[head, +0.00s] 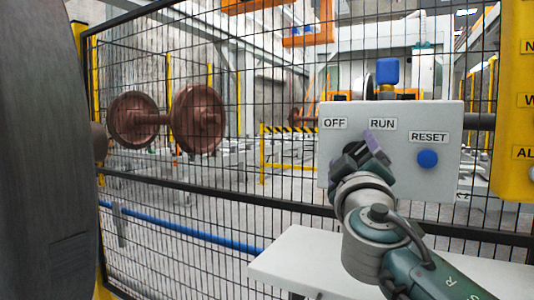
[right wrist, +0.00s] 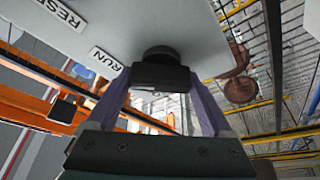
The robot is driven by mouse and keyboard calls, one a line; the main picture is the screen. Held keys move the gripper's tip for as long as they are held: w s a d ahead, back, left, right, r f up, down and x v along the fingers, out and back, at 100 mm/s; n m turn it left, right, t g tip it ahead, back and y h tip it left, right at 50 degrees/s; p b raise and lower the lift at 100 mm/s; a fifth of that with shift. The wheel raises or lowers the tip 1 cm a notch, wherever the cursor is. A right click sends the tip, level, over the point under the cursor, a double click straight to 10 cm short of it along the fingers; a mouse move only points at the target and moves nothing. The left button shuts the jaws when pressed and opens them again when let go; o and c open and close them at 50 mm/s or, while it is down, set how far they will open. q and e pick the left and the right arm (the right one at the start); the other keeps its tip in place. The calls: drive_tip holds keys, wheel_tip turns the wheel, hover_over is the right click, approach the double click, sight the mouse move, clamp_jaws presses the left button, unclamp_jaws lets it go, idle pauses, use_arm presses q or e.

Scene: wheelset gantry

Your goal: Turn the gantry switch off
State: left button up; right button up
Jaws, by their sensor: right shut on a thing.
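The gantry switch is a black knob (right wrist: 161,72) on the front of a light grey control box (head: 330,165). The box has an OFF label (head: 335,123) at the left and a RUN label (head: 383,123) to its right. My right gripper (head: 364,152) is at the box face just below these labels and hides the switch in the head view. In the right wrist view its purple fingers (right wrist: 161,92) are shut on the black knob, one on each side. I cannot tell which label the knob points to. My left gripper is in neither view.
A white shelf (head: 300,262) lies below. A black mesh fence (head: 235,190) stands behind, with brown wheelsets (head: 197,120) beyond it.

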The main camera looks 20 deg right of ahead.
drive_tip(key=shift+r+n+y+p, duration=0.25)
drive_tip(key=shift+n+y+p, duration=0.25)
drive_tip(key=shift+n+p, duration=0.65)
drive_tip(key=n+g+y+p, duration=0.1)
drive_tip(key=n+p, duration=0.3)
drive_tip(key=p, duration=0.1)
drive_tip(key=n+g+y+p, duration=0.1)
drive_tip(key=n+p, duration=0.3)
drive_tip(key=n+g+p, duration=0.1)
drive_tip(key=n+p, duration=0.3)
drive_tip(key=p, duration=0.1)
drive_tip(key=shift+g+y+p, duration=0.35)
drive_tip(key=shift+g+y, duration=0.05)
drive_tip(key=shift+f+n+g+p, duration=0.3)
drive_tip(key=shift+n+g+p, duration=0.5)
drive_tip(key=shift+n+p, duration=0.5)
drive_tip(key=shift+f, duration=0.1)
drive_tip(key=o, duration=1.1)
drive_tip(key=shift+o, duration=0.2)
